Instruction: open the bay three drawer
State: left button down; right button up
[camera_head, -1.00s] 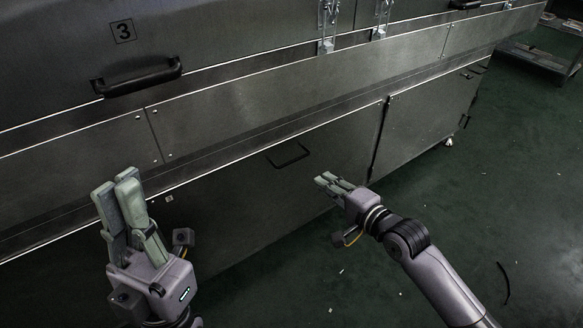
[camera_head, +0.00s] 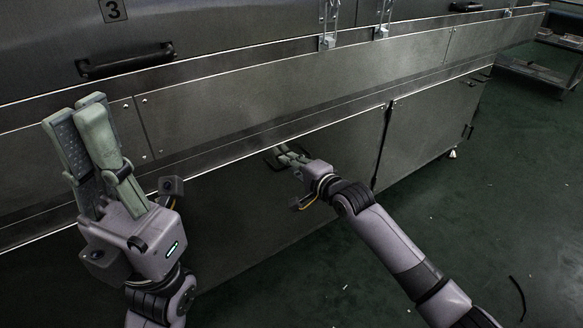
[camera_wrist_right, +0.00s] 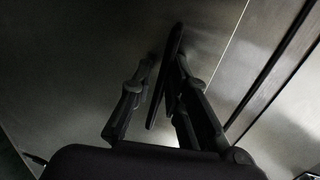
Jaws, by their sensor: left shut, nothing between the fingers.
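The bay three drawer (camera_head: 235,215) is the dark lower steel front below the "3" plate (camera_head: 113,10), and it looks closed. Its dark bar handle (camera_head: 269,159) is partly hidden by my right gripper in the head view. My right gripper (camera_head: 287,155) is at this handle. In the right wrist view, the handle bar (camera_wrist_right: 165,80) runs between the two spread fingers (camera_wrist_right: 160,95), closer to the right one, with a gap on the left. My left gripper (camera_head: 85,115) is shut and empty, raised in front of the panels at the left.
A larger black handle (camera_head: 125,62) sits on the upper panel, above my left gripper. Metal latches (camera_head: 328,40) hang along the upper edge. A low cart (camera_head: 545,72) stands at the far right. The green floor (camera_head: 480,220) at right is mostly clear, with small scraps.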

grip_shut()
dwell(0.7)
